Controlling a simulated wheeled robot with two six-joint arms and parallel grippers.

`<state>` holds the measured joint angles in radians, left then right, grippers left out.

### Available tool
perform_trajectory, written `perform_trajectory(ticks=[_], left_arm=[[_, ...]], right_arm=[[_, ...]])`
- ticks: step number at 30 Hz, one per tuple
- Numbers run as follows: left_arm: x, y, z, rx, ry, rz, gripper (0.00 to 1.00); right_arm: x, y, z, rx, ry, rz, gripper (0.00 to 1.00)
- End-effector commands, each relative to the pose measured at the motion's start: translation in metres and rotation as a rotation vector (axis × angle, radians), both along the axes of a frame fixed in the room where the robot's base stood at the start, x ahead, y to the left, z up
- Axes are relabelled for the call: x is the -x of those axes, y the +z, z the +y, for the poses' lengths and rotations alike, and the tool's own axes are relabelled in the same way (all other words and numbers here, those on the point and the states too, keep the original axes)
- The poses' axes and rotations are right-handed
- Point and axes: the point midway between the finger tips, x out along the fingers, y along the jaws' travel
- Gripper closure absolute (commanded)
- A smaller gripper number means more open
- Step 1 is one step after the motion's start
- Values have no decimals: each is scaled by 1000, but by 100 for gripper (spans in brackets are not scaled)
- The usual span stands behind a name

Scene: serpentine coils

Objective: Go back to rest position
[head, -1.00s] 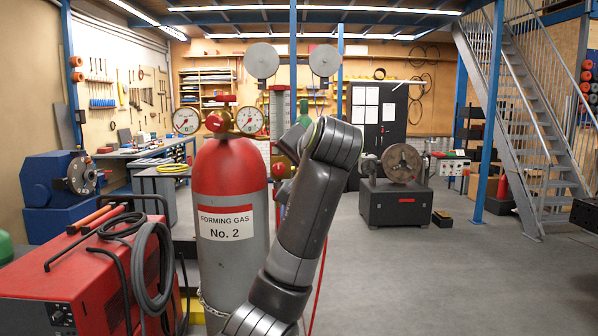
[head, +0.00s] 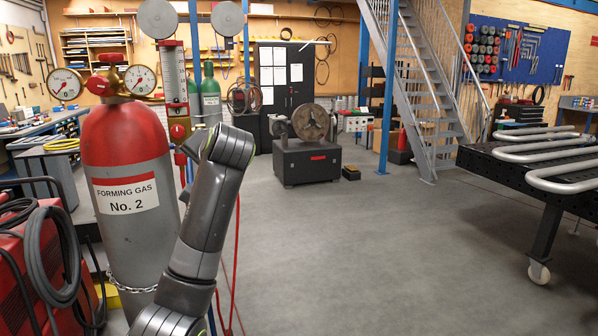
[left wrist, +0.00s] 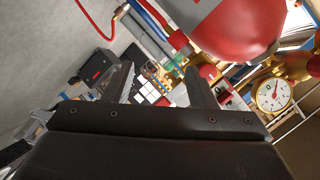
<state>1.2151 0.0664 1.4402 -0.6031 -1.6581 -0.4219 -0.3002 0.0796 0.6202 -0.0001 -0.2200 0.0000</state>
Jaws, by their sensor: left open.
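My left gripper (left wrist: 160,82) shows in the left wrist view with its two dark fingers apart and nothing visible between them. In the head view my left arm rises in front of the gas cylinder's right side, and its gripper is hidden. The forming gas cylinder No. 2 (head: 125,165) is grey with a red top and stands upright at the left. Its red shoulder (left wrist: 235,35) shows at the top right of the left wrist view, beyond the fingers, with a pressure gauge (left wrist: 272,95). My right gripper is in neither view.
A red welding machine (head: 20,290) with coiled cables stands at the lower left. A black wheeled table (head: 520,182) bearing grey serpentine coils (head: 545,150) is at the right. A dark machine (head: 307,160) stands farther back. The middle floor is clear.

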Motion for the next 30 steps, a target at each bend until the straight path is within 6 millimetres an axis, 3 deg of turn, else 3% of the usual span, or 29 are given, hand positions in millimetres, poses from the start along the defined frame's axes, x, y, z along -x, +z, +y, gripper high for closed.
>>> perform_trajectory(ticks=[1, 6, 14, 23, 30], left_arm=[[-10, -34, 5, -2, -8, 40, 49], [-32, -131, 16, 12, -48, 126, 49], [-32, -282, 33, 69, -97, 251, 49], [15, -451, 51, 175, -122, 382, 49], [83, -573, 62, 281, -112, 475, 49]], right_arm=[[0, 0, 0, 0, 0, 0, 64], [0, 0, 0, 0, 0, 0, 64], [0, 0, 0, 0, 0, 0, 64], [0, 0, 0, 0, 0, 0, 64], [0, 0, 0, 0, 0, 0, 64]])
